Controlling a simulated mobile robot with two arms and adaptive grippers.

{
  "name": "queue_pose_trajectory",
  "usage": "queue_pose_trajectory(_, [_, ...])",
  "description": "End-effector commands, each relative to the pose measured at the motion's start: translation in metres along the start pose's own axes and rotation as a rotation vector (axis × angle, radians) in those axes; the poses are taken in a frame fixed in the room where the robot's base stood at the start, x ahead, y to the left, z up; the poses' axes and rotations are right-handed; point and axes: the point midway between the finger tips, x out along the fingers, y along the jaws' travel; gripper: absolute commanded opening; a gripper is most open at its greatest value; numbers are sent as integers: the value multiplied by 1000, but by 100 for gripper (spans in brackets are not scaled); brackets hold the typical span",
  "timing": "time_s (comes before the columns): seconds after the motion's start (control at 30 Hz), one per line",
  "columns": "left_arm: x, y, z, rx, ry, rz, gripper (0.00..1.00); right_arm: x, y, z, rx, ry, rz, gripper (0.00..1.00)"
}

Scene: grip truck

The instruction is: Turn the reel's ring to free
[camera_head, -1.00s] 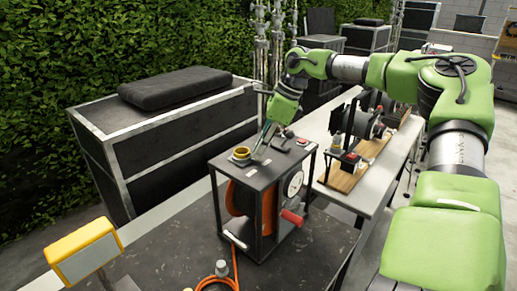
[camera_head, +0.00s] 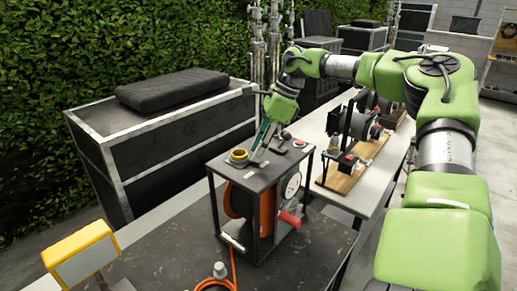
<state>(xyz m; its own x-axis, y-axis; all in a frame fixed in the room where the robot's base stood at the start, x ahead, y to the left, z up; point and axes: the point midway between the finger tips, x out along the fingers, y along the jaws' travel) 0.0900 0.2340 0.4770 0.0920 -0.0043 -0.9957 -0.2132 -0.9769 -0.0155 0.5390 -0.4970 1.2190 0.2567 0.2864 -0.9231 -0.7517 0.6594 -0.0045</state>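The reel is a black open-framed box (camera_head: 238,249) on the dark table, with an orange drum (camera_head: 236,200) inside. A yellow ring (camera_head: 238,157) stands on the left part of its top plate. A red handle (camera_head: 290,219) sticks out at the front right, below a white dial (camera_head: 293,185). My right gripper (camera_head: 258,153) points down over the top plate, just right of the yellow ring and seemingly apart from it. Its fingers are small and seen from the side, so their opening is unclear. My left gripper is not in view.
An orange cable (camera_head: 233,268) runs from the reel across the dark table (camera_head: 165,255). A yellow-framed panel (camera_head: 80,254) stands at the front left. Another device on a wooden board (camera_head: 340,181) stands on the pale table to the right. A black case (camera_head: 165,145) is behind.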

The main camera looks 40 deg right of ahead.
Motion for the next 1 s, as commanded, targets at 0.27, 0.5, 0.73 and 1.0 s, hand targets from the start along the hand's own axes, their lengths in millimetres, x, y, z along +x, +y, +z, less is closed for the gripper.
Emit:
queue_pose_trajectory(0.27, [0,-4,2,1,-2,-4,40,-2,1,-1,1,1,3,29])
queue_pose_trajectory(0.5, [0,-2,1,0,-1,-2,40,-40,0,0,1,-1,-2,29])
queue_pose_trajectory(0.73, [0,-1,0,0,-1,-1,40,-88,-1,0,2,0,-1,29])
queue_pose_trajectory(1.0, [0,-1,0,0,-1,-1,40,-117,0,-1,1,1,1,29])
